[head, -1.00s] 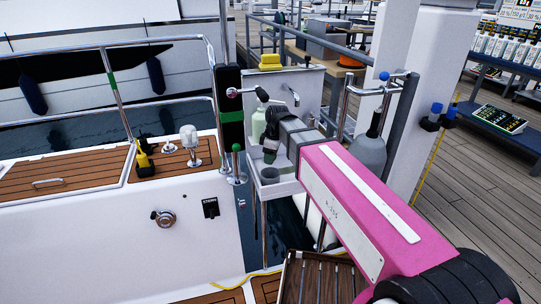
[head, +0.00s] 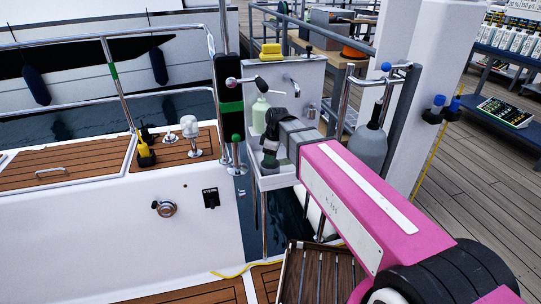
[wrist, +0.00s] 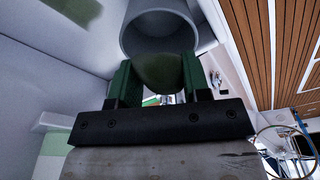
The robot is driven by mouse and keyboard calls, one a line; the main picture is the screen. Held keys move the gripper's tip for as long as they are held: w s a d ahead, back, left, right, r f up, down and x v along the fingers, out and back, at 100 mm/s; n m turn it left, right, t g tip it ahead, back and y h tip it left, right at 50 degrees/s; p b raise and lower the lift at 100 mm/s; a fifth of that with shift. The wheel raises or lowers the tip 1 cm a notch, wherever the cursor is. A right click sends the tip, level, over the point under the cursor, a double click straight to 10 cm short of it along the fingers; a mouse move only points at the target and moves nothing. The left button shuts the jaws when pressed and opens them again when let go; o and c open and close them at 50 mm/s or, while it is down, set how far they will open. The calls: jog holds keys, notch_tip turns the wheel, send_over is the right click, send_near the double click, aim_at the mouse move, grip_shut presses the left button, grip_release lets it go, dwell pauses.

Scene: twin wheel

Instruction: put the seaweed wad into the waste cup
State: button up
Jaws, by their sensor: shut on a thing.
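The seaweed wad (wrist: 160,72) is a dark green rounded lump between the green fingers of my gripper (wrist: 158,82) in the wrist view. My gripper is shut on it. The waste cup (wrist: 129,32) is a grey round cup just beyond the wad, its open mouth partly covered by the wad. I cannot tell whether the wad is inside the rim. In the head view my gripper (head: 269,158) is low over the small white shelf and hides most or all of the cup; the wad cannot be made out there.
A pale green bottle (head: 260,115) stands close behind my gripper, below a tap. A white back panel (head: 305,80) with a yellow item (head: 270,50) on top rises behind. A grey bottle-shaped thing (head: 370,148) hangs by metal rails to the right.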

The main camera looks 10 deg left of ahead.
jog(key=o, duration=1)
jog(key=r, duration=0.3)
jog(key=d+r, duration=0.1)
jog(key=r, duration=0.6)
jog(key=shift+d+r, duration=0.35)
jog(key=s+d+f+m, duration=0.2)
jog(key=d+f+m, duration=0.4)
jog(key=d, duration=0.5)
jog(key=s+d+f+m+h, duration=0.1)
jog(key=d+f+m, duration=0.4)
jog(key=d+f, duration=0.3)
jog(key=s+d+f+m, duration=0.2)
jog(key=d+f+m, duration=0.4)
jog(key=d, duration=0.9)
jog(key=shift+s+d+f+m+h, duration=0.15)
jog(key=shift+d+f+h, duration=0.05)
jog(key=shift+f, duration=0.25)
jog(key=shift+s+d+f+m+h, duration=0.15)
jog(key=shift+d+f+h, duration=0.05)
jog(key=shift+f, duration=0.2)
